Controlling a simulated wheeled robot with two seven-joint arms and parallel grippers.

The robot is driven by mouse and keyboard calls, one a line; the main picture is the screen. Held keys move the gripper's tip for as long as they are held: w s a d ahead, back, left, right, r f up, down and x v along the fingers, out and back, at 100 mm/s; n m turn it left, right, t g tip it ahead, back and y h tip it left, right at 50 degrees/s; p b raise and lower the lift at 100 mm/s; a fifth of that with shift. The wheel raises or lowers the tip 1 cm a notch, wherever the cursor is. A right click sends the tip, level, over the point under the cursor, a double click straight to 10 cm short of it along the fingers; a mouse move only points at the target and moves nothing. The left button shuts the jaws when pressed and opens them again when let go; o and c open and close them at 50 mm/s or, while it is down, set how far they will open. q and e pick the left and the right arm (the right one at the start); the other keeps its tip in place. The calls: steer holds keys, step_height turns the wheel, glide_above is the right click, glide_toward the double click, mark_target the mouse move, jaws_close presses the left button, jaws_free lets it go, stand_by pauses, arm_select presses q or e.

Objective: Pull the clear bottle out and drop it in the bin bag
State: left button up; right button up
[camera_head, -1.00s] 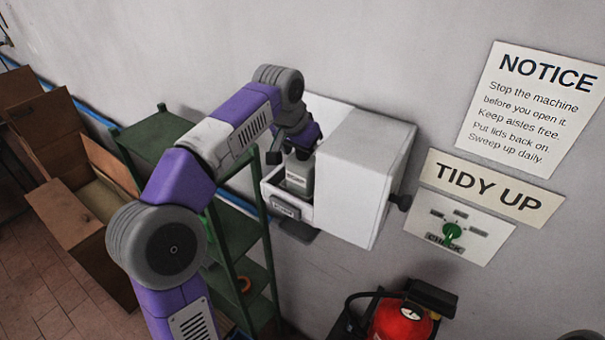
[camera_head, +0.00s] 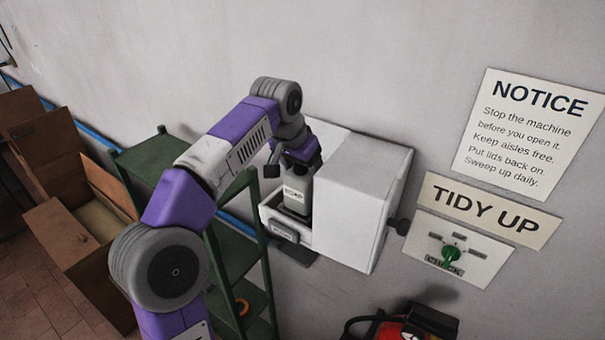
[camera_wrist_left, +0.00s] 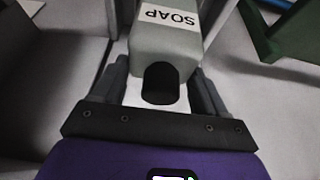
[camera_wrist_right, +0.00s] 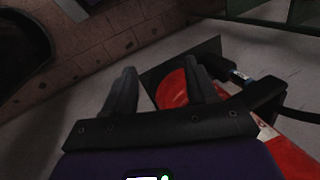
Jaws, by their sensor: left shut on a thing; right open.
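A pale grey bottle with a SOAP label (camera_head: 297,188) stands upright in the open front of the white wall box (camera_head: 355,195). Its lower end is hidden behind the box's front wall. My left gripper (camera_head: 291,163) is shut on the top of this bottle from above. In the left wrist view the bottle (camera_wrist_left: 165,45) and its black cap sit between the fingers (camera_wrist_left: 160,88). My right gripper (camera_wrist_right: 160,72) is open and empty, with a red extinguisher beyond its fingers. I see no bin bag in any view.
A green shelf rack (camera_head: 237,240) stands left of the box, with cardboard boxes (camera_head: 75,230) farther left. A dark knob (camera_head: 400,227) sticks out at the box's right side. The red extinguisher (camera_head: 392,331) is below.

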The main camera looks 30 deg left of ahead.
arm_select(q)
step_height(320, 180, up, 7)
steer(key=shift+f+p, duration=0.1)
steer(key=shift+p, duration=1.05)
steer(key=shift+s+r, duration=0.15)
steer(key=shift+r, duration=0.1)
steer(key=s+b, duration=0.4)
steer(key=s, duration=0.5)
steer(key=shift+s+a+r+b, duration=0.15)
steer(key=shift+s+a+b, duration=0.15)
steer(key=shift+s+a, duration=0.1)
steer(key=shift+w, duration=0.1)
